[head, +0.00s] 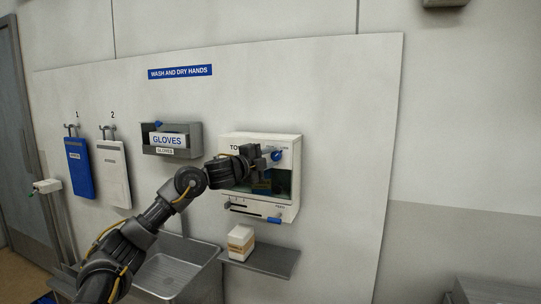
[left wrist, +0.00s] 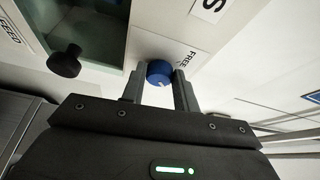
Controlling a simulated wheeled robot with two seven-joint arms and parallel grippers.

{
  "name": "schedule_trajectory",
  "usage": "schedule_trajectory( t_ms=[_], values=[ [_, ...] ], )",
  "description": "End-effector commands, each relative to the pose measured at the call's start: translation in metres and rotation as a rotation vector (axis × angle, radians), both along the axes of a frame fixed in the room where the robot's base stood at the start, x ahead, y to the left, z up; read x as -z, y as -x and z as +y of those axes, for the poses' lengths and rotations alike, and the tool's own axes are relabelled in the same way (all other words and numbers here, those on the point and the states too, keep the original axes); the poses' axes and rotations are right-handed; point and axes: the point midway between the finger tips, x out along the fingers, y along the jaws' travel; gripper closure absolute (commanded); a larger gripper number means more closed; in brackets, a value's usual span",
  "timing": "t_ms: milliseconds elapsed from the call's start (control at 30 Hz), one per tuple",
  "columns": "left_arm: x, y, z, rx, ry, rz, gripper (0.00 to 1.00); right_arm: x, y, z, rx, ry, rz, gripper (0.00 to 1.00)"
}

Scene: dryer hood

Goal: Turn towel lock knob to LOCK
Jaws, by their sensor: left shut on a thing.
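The white towel dispenser (head: 293,205) hangs on the wall panel, with a dark window in its front. Its blue lock knob (head: 277,156) sits at the upper right of the front face. My left gripper (head: 270,155) reaches to the knob from the left and covers part of the dispenser. In the left wrist view, the blue knob (left wrist: 159,71) is between the two fingers of my left gripper (left wrist: 160,82), which are shut on it. A small white mark shows on the knob's lower part. A FREE label (left wrist: 187,60) is beside the knob; no LOCK label is readable. My right gripper is not in view.
A feed slot and blue feed lever (head: 274,220) are at the dispenser's bottom. A black knob (left wrist: 65,62) stands out near the window. A glove box (head: 170,140) is to the left. Below are a metal sink (head: 165,275) and a shelf (head: 275,260) with a small carton (head: 241,242).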

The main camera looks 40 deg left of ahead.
Motion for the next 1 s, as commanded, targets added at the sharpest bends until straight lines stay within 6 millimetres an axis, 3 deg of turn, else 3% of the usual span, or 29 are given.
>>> schedule_trajectory(
  t_ms=[533, 567, 700, 1000],
  values=[
    [0.0006, -0.0001, -0.0001, 0.000, -0.022, 0.009, 0.93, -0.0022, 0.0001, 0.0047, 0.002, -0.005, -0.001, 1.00],
    [0.0006, -0.0001, -0.0002, 0.000, -0.022, 0.009, 0.66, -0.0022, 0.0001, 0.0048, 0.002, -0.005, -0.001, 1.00],
    [0.0004, -0.0001, 0.0000, 0.000, -0.020, 0.008, 0.48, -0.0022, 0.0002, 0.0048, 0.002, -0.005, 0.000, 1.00],
    [0.0007, 0.0015, 0.0004, 0.000, -0.020, 0.007, 0.48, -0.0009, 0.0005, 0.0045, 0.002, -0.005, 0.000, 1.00]
  ],
)
